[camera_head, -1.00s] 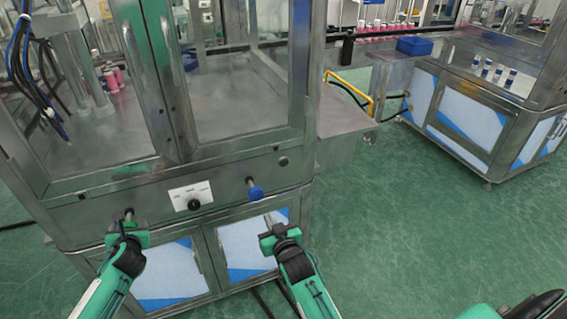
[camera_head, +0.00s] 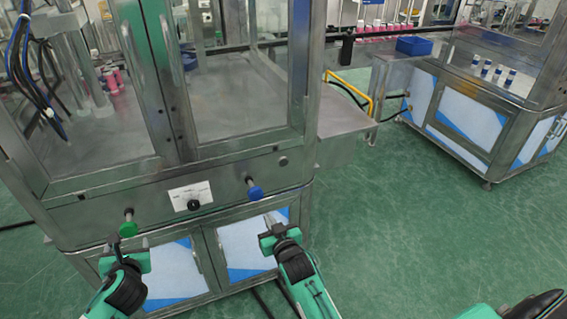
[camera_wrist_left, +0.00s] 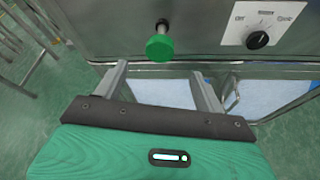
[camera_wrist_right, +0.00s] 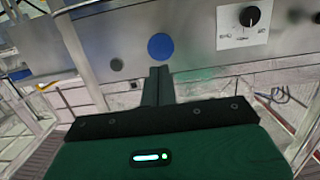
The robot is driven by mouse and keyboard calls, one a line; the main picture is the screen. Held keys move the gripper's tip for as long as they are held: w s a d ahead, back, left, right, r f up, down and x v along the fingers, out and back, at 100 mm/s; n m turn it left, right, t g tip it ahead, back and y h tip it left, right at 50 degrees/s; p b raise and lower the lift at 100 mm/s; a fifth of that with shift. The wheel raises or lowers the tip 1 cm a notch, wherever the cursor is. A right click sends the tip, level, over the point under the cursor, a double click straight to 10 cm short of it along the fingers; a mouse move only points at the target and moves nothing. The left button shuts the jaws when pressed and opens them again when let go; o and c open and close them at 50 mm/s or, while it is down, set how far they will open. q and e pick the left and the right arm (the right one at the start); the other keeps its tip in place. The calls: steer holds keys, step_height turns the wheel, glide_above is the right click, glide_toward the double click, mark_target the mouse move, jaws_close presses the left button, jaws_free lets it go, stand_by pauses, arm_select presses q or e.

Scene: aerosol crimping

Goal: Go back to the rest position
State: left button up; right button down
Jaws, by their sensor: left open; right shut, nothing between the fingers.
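My left gripper (camera_head: 117,243) is below and in front of a green knob (camera_head: 128,228) on the machine's front panel. In the left wrist view its two fingers (camera_wrist_left: 160,85) stand wide apart and empty, with the green knob (camera_wrist_left: 160,47) beyond them and clear of them. My right gripper (camera_head: 269,222) is below and to the right of a blue knob (camera_head: 255,192). In the right wrist view its fingers (camera_wrist_right: 160,75) are together with nothing between them, and the blue knob (camera_wrist_right: 161,46) is just beyond the tips, apparently apart.
The steel machine (camera_head: 230,215) with glass doors stands directly ahead. A white dial plate (camera_head: 190,196) sits between the knobs. A second cabinet (camera_head: 470,110) bearing several small cans stands at the right. Green floor (camera_head: 420,220) is open at the right.

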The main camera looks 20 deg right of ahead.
stand_by(0.4)
